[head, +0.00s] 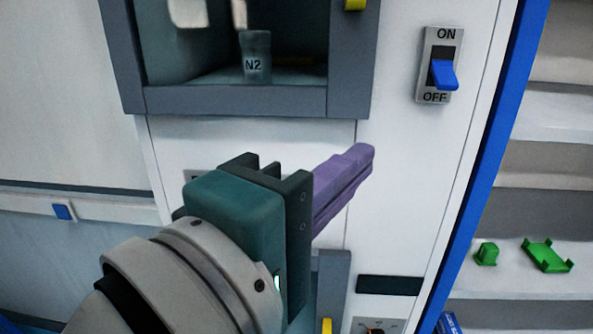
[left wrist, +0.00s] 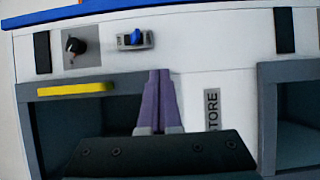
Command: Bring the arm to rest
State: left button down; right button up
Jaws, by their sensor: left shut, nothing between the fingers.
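My left gripper (head: 358,165) comes in from the lower left in the head view, its purple fingers pointing up and to the right in front of the white cabinet front. In the left wrist view its purple fingers (left wrist: 158,100) stand side by side, touching, with nothing between them. The fingers appear apart from the panel, though the gap is hard to judge. My right gripper is in neither view.
A grey-framed opening (head: 240,101) holds a block marked N2 (head: 256,58). A blue ON/OFF switch (head: 444,74) is right of it, its lever toward OFF. Shelves at right hold green parts (head: 547,256). A yellow handle (left wrist: 76,88) and a dark knob (left wrist: 74,46) show in the wrist view.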

pick_arm(q)
jog(key=s+a+f+m+g+y+p, duration=0.3)
jog(key=s+a+f+m+g+y, duration=0.2)
jog(key=s+a, duration=0.4)
jog(key=s+a+f+m+g+y+p, duration=0.3)
jog(key=s+a+f+m+g+y, duration=0.2)
jog(key=a, duration=1)
jog(key=s+f+m+y, duration=0.1)
jog(key=s+m, duration=0.1)
jog(key=s, duration=0.1)
jog(key=shift+s+a, duration=0.25)
jog(key=shift+s, duration=0.1)
jog(key=shift+d+f, duration=0.1)
